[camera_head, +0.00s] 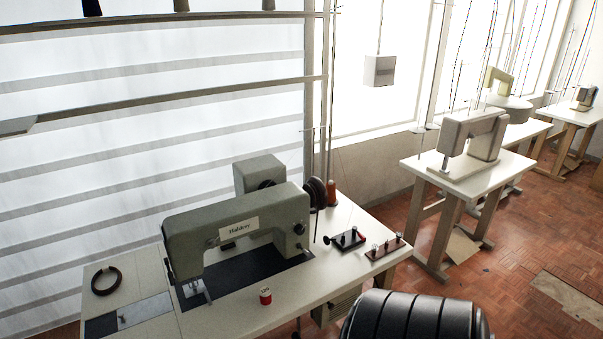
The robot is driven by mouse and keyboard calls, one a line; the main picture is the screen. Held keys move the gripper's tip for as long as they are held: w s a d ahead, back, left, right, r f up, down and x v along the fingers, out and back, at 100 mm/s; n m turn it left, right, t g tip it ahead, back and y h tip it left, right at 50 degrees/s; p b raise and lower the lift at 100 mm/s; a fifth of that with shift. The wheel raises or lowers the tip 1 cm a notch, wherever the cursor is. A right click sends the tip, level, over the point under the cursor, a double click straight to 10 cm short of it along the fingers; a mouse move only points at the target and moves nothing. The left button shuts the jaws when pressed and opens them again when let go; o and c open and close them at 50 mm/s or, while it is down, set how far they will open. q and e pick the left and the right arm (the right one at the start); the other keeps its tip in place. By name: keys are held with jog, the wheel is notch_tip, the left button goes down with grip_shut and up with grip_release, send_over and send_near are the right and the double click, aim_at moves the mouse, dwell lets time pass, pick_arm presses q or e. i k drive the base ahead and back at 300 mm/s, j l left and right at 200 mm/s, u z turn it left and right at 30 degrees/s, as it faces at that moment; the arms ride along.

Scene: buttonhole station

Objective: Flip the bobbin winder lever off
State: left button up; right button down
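A grey-green sewing machine (235,225) stands on a pale table (315,285). Neither of my grippers shows in the head view.
A small rack with several pegs (384,248) sits right of the black device. A red thread spool (265,296) stands in front of the machine, and a dark ring (106,281) lies at left. A black ribbed rounded form (412,318) fills the bottom front.

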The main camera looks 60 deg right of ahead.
aim_at(354, 229)
jog(key=z, duration=2.4)
jog(key=i+l+u, duration=0.1)
jog(key=i+l, duration=0.15)
jog(key=i+l+u, duration=0.25)
jog(key=i+l, duration=0.2)
jog(key=l, duration=0.25)
jog(key=i+l+u, duration=0.1)
jog(key=l, duration=0.25)
jog(key=i+l+u, duration=0.15)
jog(key=i+l, duration=0.15)
jog(key=i+l+u, duration=0.1)
jog(key=l, duration=0.4)
jog(key=i+l+u, duration=0.15)
jog(key=l, duration=0.25)
jog(key=i, duration=0.1)
